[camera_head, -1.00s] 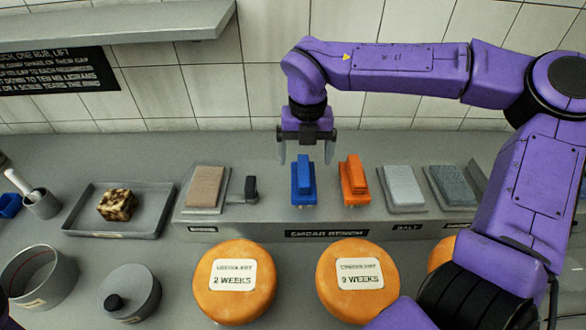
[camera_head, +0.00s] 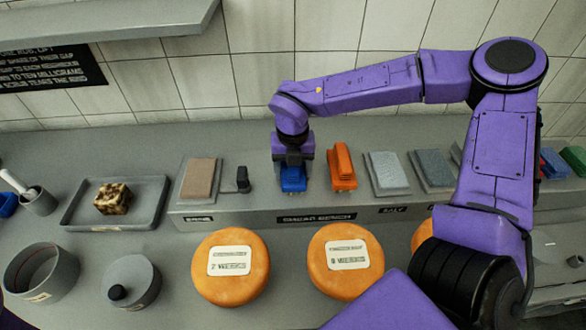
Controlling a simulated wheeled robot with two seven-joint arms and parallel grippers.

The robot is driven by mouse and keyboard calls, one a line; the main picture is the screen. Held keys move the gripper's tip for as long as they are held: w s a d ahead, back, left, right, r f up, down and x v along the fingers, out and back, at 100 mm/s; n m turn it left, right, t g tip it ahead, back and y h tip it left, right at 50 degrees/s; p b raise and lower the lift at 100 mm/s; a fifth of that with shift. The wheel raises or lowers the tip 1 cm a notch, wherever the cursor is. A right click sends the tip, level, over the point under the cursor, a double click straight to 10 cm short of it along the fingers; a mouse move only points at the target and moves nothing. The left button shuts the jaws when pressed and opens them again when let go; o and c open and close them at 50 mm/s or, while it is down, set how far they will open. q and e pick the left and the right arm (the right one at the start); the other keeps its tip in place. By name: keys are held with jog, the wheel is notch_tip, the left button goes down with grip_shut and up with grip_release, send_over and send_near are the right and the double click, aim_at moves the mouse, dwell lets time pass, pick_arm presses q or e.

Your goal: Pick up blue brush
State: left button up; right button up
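The blue brush (camera_head: 293,184) stands on the grey raised bench, left of the orange brush (camera_head: 342,170). My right gripper (camera_head: 292,168) has come down over the blue brush from above and hides its upper part and handle. The fingers are at the brush, but whether they are closed on its handle cannot be made out. The brush still appears to rest on the bench. My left gripper is not in view.
The orange brush is close on the right, with grey blocks (camera_head: 386,172) beyond it. A small dark object (camera_head: 242,180) and a tan block (camera_head: 199,178) are on the left. Cheese wheels (camera_head: 231,285) (camera_head: 345,280) sit in front. A shelf (camera_head: 100,20) overhangs upper left.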

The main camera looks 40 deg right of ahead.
jog(key=shift+r, duration=0.1)
jog(key=shift+r, duration=0.2)
notch_tip(320, 180, up, 3)
jog(key=shift+f+b, duration=0.15)
jog(key=shift+b, duration=0.3)
jog(key=a+r, duration=0.1)
jog(key=a+r+b, duration=0.2)
jog(key=r, duration=0.1)
jog(key=shift+s+a, duration=0.3)
jog(key=shift+a, duration=0.05)
jog(key=s+a+r+b, duration=0.1)
jog(key=a+r+b, duration=0.2)
jog(key=a, duration=0.7)
notch_tip(320, 180, up, 3)
jog(key=shift+s+f+b, duration=0.1)
jog(key=shift+s+b, duration=0.25)
jog(key=shift+o, duration=1.3)
jog(key=shift+a, duration=0.1)
